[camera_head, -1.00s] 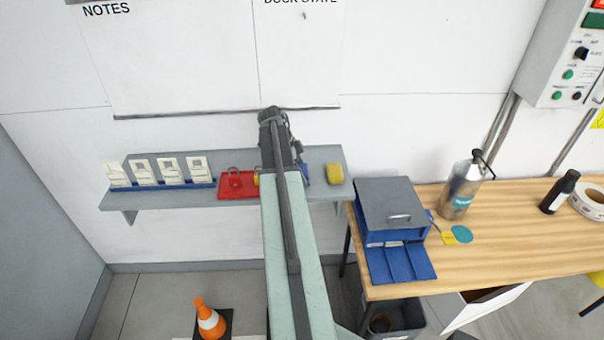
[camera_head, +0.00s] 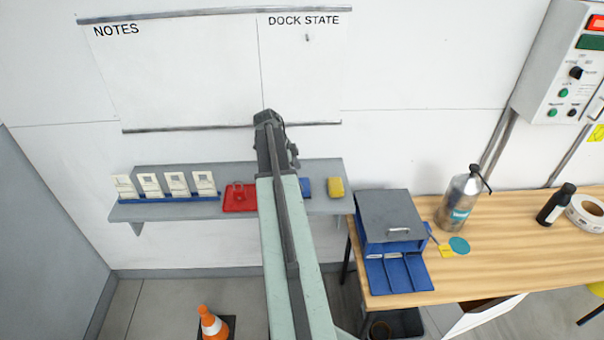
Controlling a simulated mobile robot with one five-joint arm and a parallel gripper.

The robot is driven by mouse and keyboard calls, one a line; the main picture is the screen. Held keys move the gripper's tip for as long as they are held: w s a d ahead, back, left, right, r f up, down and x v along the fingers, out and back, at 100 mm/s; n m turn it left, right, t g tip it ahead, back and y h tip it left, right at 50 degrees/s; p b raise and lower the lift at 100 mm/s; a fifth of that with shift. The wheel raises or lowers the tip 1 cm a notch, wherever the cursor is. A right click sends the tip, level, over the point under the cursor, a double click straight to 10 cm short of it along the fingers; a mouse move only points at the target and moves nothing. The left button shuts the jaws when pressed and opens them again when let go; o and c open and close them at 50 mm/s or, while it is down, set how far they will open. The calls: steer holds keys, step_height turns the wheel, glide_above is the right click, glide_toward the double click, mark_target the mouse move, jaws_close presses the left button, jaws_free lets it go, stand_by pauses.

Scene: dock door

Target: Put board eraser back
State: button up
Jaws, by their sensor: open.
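I cannot tell for sure which thing is the board eraser. My gripper (camera_head: 272,128) is at the far end of my arm, seen from behind, in front of the wall between the board's lower edge and the shelf. Its jaws are open; its fingertips are largely hidden, and I see nothing held.
The wooden bench (camera_head: 500,242) at right holds a grey-lidded blue box (camera_head: 390,213), a spray bottle (camera_head: 462,198) and a black bottle (camera_head: 556,204). An orange cone (camera_head: 212,323) stands on the floor.

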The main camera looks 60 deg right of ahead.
steer(key=p+v, duration=0.4)
steer(key=v, duration=0.2)
steer(key=shift+r, duration=0.1)
steer(key=w+a+n+t, duration=0.1)
steer(key=w+a+n, duration=0.35)
steer(key=a, duration=0.45)
steer(key=w+a+f+n+t, duration=0.1)
steer(key=w+a+n, duration=0.35)
steer(key=a, duration=0.45)
steer(key=w+a+n+t, duration=0.1)
steer(key=w+a+n, duration=0.3)
steer(key=a, duration=0.5)
steer(key=s+a+n+y, duration=0.1)
steer(key=a+n+y, duration=0.1)
steer(key=a+n, duration=1.3)
steer(key=a, duration=1.3)
steer(key=shift+s+a+f+n+t+y, duration=0.2)
steer(key=shift+a+f+n+t+y, duration=0.1)
steer(key=shift+a+f+n+t, duration=0.1)
